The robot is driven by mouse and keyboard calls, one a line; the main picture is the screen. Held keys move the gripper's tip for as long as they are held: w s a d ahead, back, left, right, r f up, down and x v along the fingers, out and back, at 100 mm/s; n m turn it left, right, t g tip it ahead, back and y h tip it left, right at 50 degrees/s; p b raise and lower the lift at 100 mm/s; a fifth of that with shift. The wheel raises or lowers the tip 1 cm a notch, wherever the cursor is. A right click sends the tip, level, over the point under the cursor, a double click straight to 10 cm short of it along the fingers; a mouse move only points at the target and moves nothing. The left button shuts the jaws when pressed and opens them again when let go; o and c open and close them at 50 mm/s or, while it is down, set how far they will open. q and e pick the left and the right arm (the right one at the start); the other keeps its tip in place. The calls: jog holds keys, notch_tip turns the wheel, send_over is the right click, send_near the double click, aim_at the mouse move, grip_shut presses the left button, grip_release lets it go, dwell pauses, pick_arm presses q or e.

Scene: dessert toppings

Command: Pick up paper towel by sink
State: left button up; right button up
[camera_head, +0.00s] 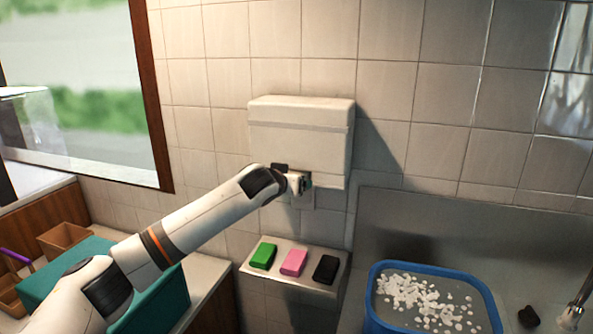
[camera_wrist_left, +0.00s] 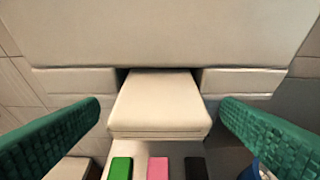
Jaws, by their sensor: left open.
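A white paper towel dispenser (camera_head: 300,125) is fixed to the tiled wall, and its underside fills the top of the left wrist view (camera_wrist_left: 160,35). A pale paper towel (camera_wrist_left: 158,105) hangs out of the slot in the dispenser's bottom; in the head view its lower part (camera_head: 307,202) shows just below my gripper. My left gripper (camera_head: 299,182) is at the dispenser's lower edge. In the left wrist view its two green-padded fingers (camera_wrist_left: 160,107) are apart, one on each side of the towel, with gaps between. My right gripper is not in view.
Below the dispenser, a small ledge (camera_head: 257,283) holds green (camera_head: 263,256), pink (camera_head: 294,262) and black (camera_head: 325,269) blocks. A blue tub (camera_head: 377,316) with white pieces stands in the sink at right. A teal box (camera_head: 160,305) is at lower left under my arm.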

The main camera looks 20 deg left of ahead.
pick_arm(q)
jog(key=shift+w, duration=0.15)
jog(key=c, duration=1)
jog(key=shift+f, duration=0.1)
jog(key=shift+c, duration=0.2)
